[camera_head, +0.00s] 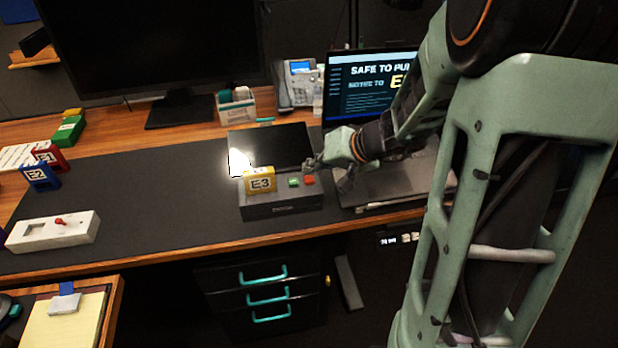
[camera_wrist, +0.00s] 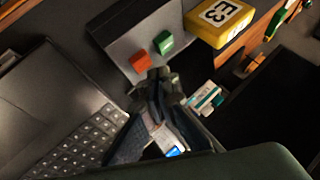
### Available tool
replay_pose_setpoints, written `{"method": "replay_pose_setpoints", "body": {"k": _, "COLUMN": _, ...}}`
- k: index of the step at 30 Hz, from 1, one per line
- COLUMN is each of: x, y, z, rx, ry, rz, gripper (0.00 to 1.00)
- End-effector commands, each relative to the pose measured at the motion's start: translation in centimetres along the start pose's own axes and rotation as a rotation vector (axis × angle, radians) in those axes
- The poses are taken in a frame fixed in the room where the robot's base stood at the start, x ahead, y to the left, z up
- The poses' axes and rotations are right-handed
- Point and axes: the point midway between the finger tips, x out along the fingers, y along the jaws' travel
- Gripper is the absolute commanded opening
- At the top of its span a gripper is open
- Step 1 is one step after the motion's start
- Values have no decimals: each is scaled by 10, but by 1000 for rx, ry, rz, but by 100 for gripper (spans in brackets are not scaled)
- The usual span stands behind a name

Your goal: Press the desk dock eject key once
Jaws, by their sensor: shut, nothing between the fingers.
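The desk dock (camera_head: 283,207) is a dark box near the front edge of the desk. A green key (camera_head: 294,182) and a red key (camera_head: 309,180) stand on its top, beside a yellow block marked E3 (camera_head: 260,180). The wrist view also shows the green key (camera_wrist: 163,42), the red key (camera_wrist: 139,61) and the yellow block (camera_wrist: 222,20). I cannot read any label on the keys. My gripper (camera_head: 312,165) is shut and empty, close to the keys. In the wrist view its fingertips (camera_wrist: 160,76) appear just short of both keys; contact is not visible.
An open laptop (camera_head: 390,180) lies right of the dock, under my arm; its screen reads "SAFE TO PU…". A dark flat panel (camera_head: 270,148) lies behind the dock. A white box with a red switch (camera_head: 52,232) sits at left. The mat (camera_head: 150,195) between is clear.

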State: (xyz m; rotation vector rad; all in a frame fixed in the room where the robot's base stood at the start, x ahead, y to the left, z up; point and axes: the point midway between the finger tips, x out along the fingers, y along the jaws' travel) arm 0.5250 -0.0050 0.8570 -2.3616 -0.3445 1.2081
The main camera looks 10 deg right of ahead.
Motion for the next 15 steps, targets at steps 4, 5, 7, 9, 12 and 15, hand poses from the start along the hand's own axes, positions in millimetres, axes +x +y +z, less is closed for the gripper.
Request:
{"method": "replay_pose_setpoints", "body": {"k": 4, "x": -8, "y": -6, "z": -6, "rx": -1, "ry": 1, "rz": 0, "gripper": 0}}
{"method": "replay_pose_setpoints", "body": {"k": 5, "x": -10, "y": -8, "z": -8, "rx": -3, "ry": 1, "rz": 0, "gripper": 0}}
{"method": "replay_pose_setpoints", "body": {"k": 7, "x": -16, "y": -12, "z": -12, "rx": -2, "ry": 2, "rz": 0, "gripper": 0}}
{"method": "replay_pose_setpoints", "body": {"k": 9, "x": -20, "y": -15, "z": -15, "rx": -2, "ry": 2, "rz": 0, "gripper": 0}}
{"method": "replay_pose_setpoints", "body": {"k": 12, "x": -27, "y": -20, "z": -20, "rx": -2, "ry": 1, "rz": 0, "gripper": 0}}
{"method": "replay_pose_setpoints", "body": {"k": 15, "x": -33, "y": -24, "z": -24, "rx": -2, "ry": 1, "rz": 0, "gripper": 0}}
